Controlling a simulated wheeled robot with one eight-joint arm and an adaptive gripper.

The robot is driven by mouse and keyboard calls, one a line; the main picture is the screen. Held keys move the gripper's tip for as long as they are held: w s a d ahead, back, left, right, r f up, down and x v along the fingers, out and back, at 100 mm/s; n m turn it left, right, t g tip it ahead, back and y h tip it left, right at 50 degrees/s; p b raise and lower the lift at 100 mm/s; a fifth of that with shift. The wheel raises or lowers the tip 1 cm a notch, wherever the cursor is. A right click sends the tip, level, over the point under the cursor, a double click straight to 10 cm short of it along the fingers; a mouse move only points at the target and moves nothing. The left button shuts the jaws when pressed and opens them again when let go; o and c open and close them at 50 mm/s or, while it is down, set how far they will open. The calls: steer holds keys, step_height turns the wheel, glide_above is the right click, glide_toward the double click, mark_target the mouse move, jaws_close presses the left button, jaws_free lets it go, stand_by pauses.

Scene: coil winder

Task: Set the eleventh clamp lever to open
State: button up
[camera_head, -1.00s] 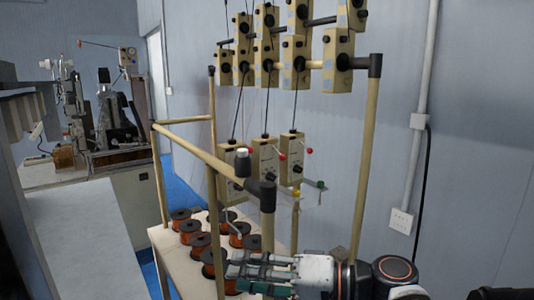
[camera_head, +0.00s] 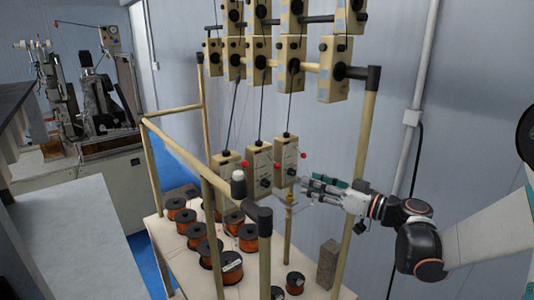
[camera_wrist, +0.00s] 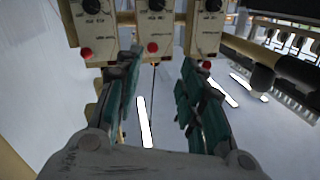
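Three beige clamp boxes hang in a row, each with a black knob and a red-tipped lever. In the head view they are a left box (camera_head: 226,172), a middle box (camera_head: 260,165) and a right box (camera_head: 286,158). In the wrist view the red tips show at left (camera_wrist: 87,54), middle (camera_wrist: 153,48) and right (camera_wrist: 206,65). I cannot tell which lever is the eleventh. My gripper (camera_wrist: 160,75) is open and empty, its green fingers spread below the middle box. In the head view it (camera_head: 308,187) is just right of the boxes.
A tan pipe frame (camera_head: 362,130) surrounds the boxes, with more boxes (camera_head: 290,60) above. Several orange wire spools (camera_head: 198,232) and a grey block (camera_head: 328,262) stand on the table below. A white bench (camera_head: 75,220) lies at left. A wall conduit (camera_head: 415,100) runs at right.

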mark_target(277, 165)
steer(key=x, duration=0.9)
steer(key=w+d+p+x, duration=0.1)
steer(key=x, duration=0.4)
steer(key=shift+r, duration=0.35)
jaws_close()
